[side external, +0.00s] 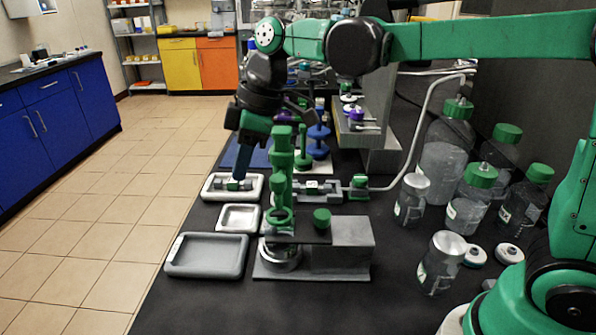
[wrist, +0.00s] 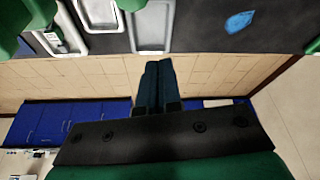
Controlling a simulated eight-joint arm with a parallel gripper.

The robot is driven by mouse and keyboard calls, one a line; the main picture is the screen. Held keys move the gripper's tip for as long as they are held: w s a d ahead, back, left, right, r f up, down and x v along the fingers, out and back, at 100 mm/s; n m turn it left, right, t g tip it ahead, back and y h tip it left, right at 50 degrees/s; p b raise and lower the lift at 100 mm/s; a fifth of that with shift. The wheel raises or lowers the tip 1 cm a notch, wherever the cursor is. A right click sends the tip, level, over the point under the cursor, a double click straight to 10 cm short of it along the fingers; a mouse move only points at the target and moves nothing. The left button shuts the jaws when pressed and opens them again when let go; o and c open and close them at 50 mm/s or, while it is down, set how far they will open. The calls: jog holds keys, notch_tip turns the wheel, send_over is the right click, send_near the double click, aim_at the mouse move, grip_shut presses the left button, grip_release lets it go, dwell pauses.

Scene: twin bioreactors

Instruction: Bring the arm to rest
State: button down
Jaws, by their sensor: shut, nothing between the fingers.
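My gripper (side external: 240,172) hangs on the left side of the bench in the side external view, with its dark blue fingers pointing down. The fingertips appear just above or in front of a pale tray (side external: 211,190) that holds a small green and grey part (side external: 233,185); I cannot tell the gap. In the wrist view the two fingers (wrist: 156,64) lie side by side, shut, with nothing between them. They show against the tiled floor, with the bench edge beyond their tips. My green arm reaches in from the right.
A small empty tray (side external: 222,218) and a larger grey tray (side external: 180,262) lie in front. A green stand (side external: 282,170) rises close to the gripper's right. Several green-capped bottles (side external: 443,160) stand at the right. The tiled floor (side external: 150,140) left of the bench is clear.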

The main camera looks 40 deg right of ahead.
jog(key=v, duration=0.7)
jog(key=s+d+f+m+t+h, duration=0.1)
jog(key=s+d+f+m, duration=0.2)
jog(key=s+d+f+m+t+h, duration=0.1)
jog(key=s+d+f+m+t, duration=0.1)
jog(key=s+d+f+m, duration=0.1)
jog(key=s+d+f+m+t+h, duration=0.1)
jog(key=s+d+f+m+t, duration=0.1)
jog(key=f+m, duration=0.3)
jog(key=shift+s+d, duration=0.45)
jog(key=shift+d, duration=0.2)
